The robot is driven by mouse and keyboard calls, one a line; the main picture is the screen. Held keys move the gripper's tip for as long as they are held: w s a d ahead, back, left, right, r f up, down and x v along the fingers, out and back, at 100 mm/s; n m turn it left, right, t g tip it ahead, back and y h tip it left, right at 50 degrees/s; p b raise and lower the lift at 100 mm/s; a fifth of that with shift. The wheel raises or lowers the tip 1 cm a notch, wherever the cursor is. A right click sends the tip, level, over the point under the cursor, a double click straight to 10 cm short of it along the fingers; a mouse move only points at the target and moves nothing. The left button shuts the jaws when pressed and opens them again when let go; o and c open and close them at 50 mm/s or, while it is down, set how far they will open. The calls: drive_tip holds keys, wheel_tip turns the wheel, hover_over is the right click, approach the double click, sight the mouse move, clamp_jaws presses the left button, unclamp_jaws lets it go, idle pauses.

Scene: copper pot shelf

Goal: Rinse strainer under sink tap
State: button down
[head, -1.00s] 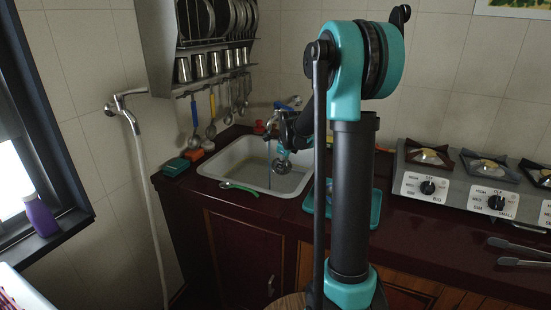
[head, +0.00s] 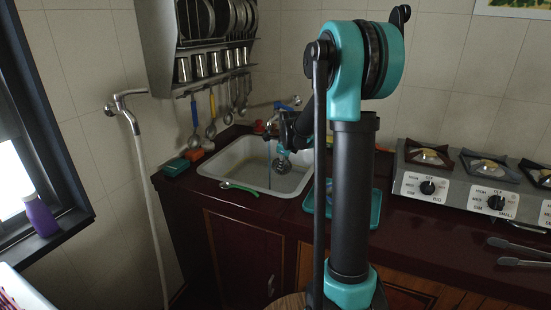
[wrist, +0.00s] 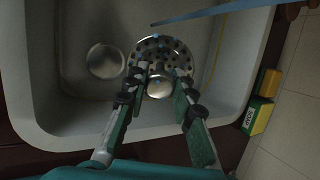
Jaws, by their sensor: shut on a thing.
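The strainer (wrist: 166,48) is a round metal disc with many holes, seen in the wrist view over the sink (wrist: 55,110). My gripper (wrist: 161,76) is shut on it, with a finger on each side of its lower part. Several blue spots lie over the strainer, and a blue streak (wrist: 215,13) crosses above it, probably water. In the head view, the strainer (head: 281,165) hangs inside the sink (head: 228,160), close to a thin bluish stream (head: 270,165). The tap (head: 287,105) is at the sink's back, partly hidden by my arm.
A green-handled tool (head: 239,188) lies on the sink's front rim. A green box (head: 176,167) stands left of the sink. The stove (head: 455,185) and tongs (head: 520,246) are further right.

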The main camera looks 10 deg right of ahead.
drive_tip(key=s+r, duration=0.4)
drive_tip(key=s, duration=0.1)
idle(0.5)
idle(0.4)
